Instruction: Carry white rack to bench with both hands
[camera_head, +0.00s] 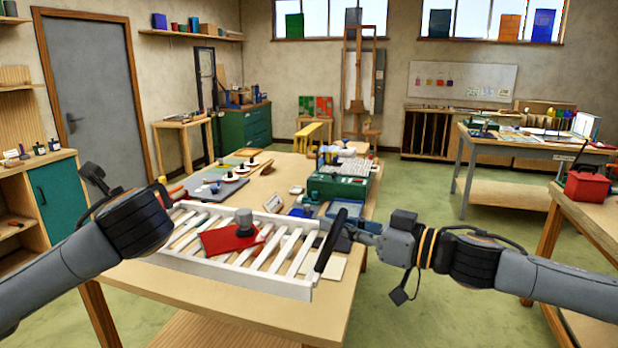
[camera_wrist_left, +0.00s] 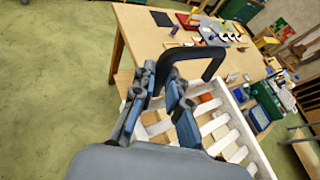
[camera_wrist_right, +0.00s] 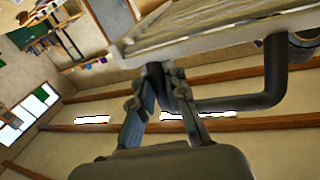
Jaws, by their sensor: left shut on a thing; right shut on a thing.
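The white rack (camera_head: 218,268) is a slatted tray in front of me, over the near part of the wooden table. A red piece (camera_head: 222,240) with a grey knob-like object (camera_head: 244,222) on it lies on the slats. My left gripper (camera_wrist_left: 165,97) is shut on the dark handle (camera_wrist_left: 205,54) at the rack's left end; its fingers are mostly hidden in the head view. My right gripper (camera_head: 350,232) is shut on the dark handle (camera_head: 327,246) at the right end. I cannot tell whether the rack touches the tabletop.
The wooden table (camera_head: 328,310) carries a green box (camera_head: 338,188), a grey mat with white-topped pieces, and small tools beyond the rack. A grey-legged bench (camera_head: 500,146) stands back right. A table with a red toolbox (camera_head: 586,188) is at right. Green floor is open between them.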

